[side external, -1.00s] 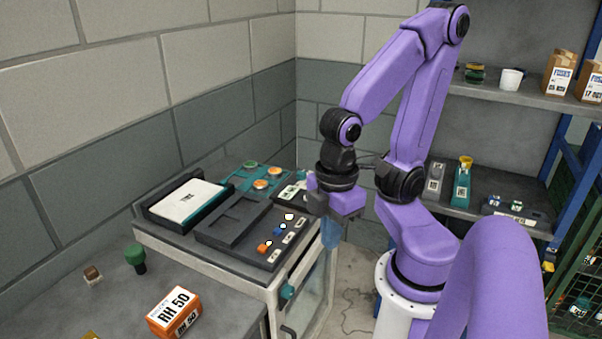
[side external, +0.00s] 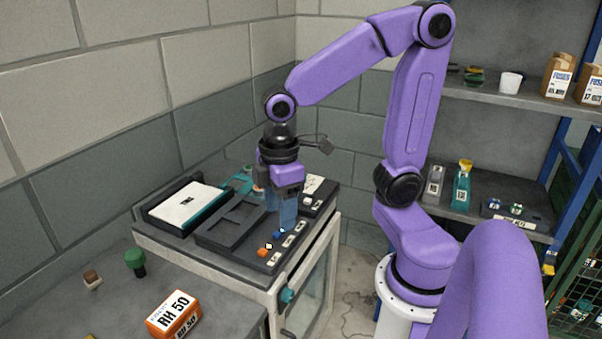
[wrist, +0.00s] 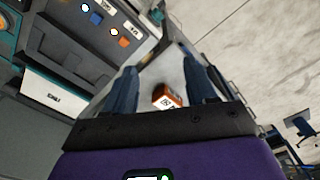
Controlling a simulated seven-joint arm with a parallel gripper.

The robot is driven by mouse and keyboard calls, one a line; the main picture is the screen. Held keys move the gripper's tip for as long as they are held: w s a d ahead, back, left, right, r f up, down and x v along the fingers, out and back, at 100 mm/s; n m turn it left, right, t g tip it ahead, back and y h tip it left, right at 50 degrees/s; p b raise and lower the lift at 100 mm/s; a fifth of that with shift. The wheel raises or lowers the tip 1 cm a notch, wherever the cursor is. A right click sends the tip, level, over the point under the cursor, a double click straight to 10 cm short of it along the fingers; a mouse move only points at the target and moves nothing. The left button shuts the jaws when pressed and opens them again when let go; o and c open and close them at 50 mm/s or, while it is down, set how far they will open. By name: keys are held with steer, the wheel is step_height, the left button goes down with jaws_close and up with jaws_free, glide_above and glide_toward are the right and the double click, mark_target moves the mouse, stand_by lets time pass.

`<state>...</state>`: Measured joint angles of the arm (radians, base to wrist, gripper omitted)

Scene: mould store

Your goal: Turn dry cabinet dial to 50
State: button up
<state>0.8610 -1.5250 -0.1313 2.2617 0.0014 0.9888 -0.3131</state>
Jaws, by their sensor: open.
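The dry cabinet (side external: 318,285) is a pale box with a glass door and a dark top. A teal knob (side external: 287,296) sits at its upper front left; I cannot tell whether it is the dial or a latch. A small white-faced panel (side external: 315,187), perhaps a gauge, is at the back right of the top; its markings are unreadable. My gripper (side external: 282,224) points down over the top's right part, its blue fingers apart and empty. It also shows in the wrist view (wrist: 163,75). It hides part of the top behind it.
An orange box marked RH 50 (side external: 174,314) and a green knob-like piece (side external: 135,262) are on the grey bench at left. Blue (side external: 279,234) and orange (side external: 264,250) pieces are close to my fingers. A white-topped tray (side external: 188,202) lies at the left. Shelves stand at right.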

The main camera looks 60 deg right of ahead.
steer(key=w+d+r+m, duration=0.2)
steer(key=w+d, duration=1.3)
steer(key=d, duration=0.1)
steer(key=d+m, duration=0.2)
steer(key=d, duration=1.9)
steer(key=f, duration=1.7)
steer(key=shift+s+d+f, duration=0.15)
steer(key=shift+s+f, duration=0.15)
steer(key=shift+s, duration=0.1)
jaws_close()
